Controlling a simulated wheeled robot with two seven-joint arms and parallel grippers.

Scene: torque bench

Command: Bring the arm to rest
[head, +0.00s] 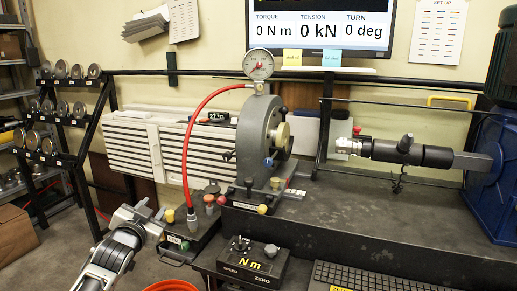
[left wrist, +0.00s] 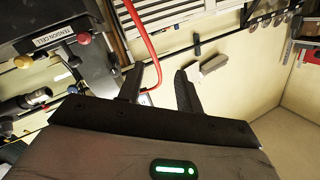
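My left arm comes in from the lower left in the head view. Its gripper (head: 148,210) is in the air just left of the small control box with coloured knobs (head: 190,240), at the left end of the bench. In the left wrist view the two dark fingers of the left gripper (left wrist: 159,72) stand apart with nothing held between them. The red hose (left wrist: 148,45) shows behind the gap between the fingers. My right gripper is in neither view.
The torque machine (head: 252,140) with its dial gauge (head: 258,64) stands on the dark bench (head: 340,215). A red hose (head: 188,140) loops down from the gauge. A rack of weights (head: 65,115) stands left. An orange bucket (head: 170,286) is below. Floor left of the bench is partly clear.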

